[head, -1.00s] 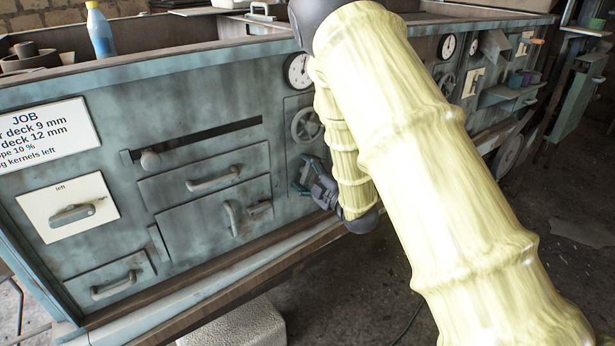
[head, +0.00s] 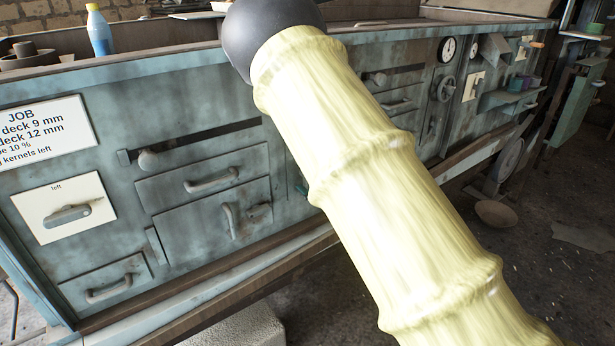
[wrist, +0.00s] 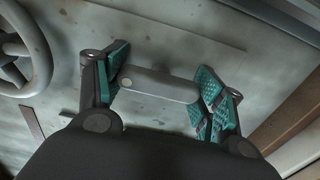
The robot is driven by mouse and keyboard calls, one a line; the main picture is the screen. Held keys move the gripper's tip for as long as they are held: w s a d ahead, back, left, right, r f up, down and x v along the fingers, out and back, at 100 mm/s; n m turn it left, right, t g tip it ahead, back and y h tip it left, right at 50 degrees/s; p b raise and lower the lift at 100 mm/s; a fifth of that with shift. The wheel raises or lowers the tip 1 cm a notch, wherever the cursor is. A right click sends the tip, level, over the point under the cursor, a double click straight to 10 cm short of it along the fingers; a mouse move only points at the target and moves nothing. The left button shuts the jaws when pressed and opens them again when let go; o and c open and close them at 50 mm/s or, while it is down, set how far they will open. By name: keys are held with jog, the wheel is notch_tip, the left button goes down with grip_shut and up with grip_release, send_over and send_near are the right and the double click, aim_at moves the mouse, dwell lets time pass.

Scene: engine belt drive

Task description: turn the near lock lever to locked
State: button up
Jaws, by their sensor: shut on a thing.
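The lock lever (wrist: 165,86) is a pale grey metal bar with a rounded pivot end at its left, on the teal-grey panel in the wrist view. It lies nearly level there, tilted slightly down to the right. My gripper (wrist: 158,84) is shut on it, with the green pads at its two ends. In the head view my arm hides this lever and the gripper.
A spoked handwheel (wrist: 20,55) sits left of the lever in the wrist view. In the head view, drawer handles (head: 212,180) and a small lever on a white plate (head: 67,216) lie left of my arm. A bowl (head: 496,213) stands on the floor.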

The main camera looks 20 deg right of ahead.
jog(key=o, duration=1.1)
jog(key=v, duration=1.2)
